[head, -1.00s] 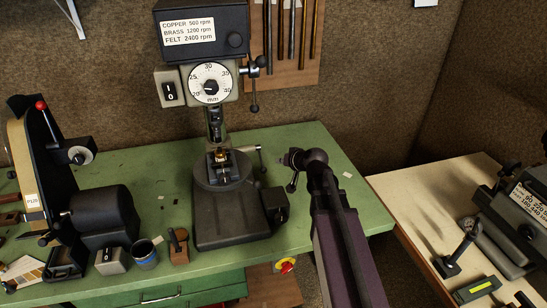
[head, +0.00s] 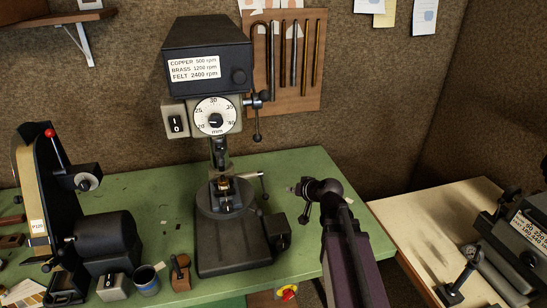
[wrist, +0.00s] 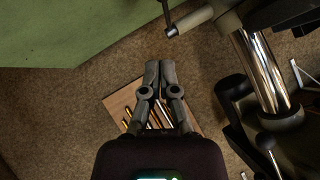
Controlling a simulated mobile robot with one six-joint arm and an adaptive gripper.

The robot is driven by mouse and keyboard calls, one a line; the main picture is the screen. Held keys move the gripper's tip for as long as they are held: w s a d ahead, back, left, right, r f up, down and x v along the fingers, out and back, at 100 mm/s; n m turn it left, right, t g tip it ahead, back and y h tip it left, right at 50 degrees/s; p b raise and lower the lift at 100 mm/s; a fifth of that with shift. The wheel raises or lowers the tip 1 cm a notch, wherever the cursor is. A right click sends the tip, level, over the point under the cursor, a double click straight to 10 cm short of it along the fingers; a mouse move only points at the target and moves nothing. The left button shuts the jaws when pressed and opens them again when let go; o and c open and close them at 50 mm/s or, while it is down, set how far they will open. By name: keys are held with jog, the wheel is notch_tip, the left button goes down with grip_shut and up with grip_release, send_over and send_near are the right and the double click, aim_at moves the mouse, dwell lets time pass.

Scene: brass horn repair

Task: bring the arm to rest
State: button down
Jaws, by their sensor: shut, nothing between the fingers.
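My gripper (wrist: 160,68) is shut in the wrist view, its two fingertips together with nothing between them. In the head view my dark purple arm (head: 352,255) rises from the lower right, and its end is over the right part of the green bench (head: 345,215). The fingers are small and hard to make out there. My arm's end is to the right of the drill press (head: 207,75), with a gap between them in the picture.
Rods hang on a wall board (head: 285,98). A pale table (head: 425,225) with dark machinery is at the right.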

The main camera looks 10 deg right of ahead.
jog(key=s+a+f+g+h, duration=0.1)
jog(key=s+f+g, duration=0.3)
jog(key=s, duration=0.4)
jog(key=s+a+f+n+g+h+b, duration=0.1)
jog(key=s+f+g+h, duration=0.3)
jog(key=s, duration=0.4)
jog(key=shift+f+g, duration=0.75)
jog(key=shift+g, duration=0.15)
